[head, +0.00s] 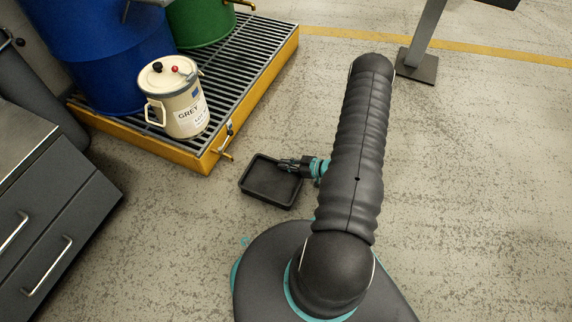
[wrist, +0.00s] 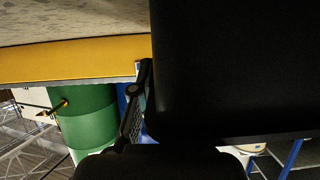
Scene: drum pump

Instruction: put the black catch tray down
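The black catch tray (head: 266,188) is a shallow rectangular tray, empty, in front of the yellow-edged pallet in the head view. It looks roughly level, low over the floor or on it; I cannot tell which. My gripper (head: 287,165) reaches in from the right and appears shut on the tray's right back rim. In the wrist view the tray (wrist: 235,65) is a large black shape covering the right part. A gripper finger (wrist: 133,108) lies against its edge there. The fingertips' contact on the rim is mostly hidden.
The yellow spill pallet (head: 255,95) with a black grate stands behind the tray. It carries a blue drum (head: 105,55), a green drum (head: 200,22) and a cream can labelled GREY (head: 178,105). A dark drawer cabinet (head: 60,225) stands at left.

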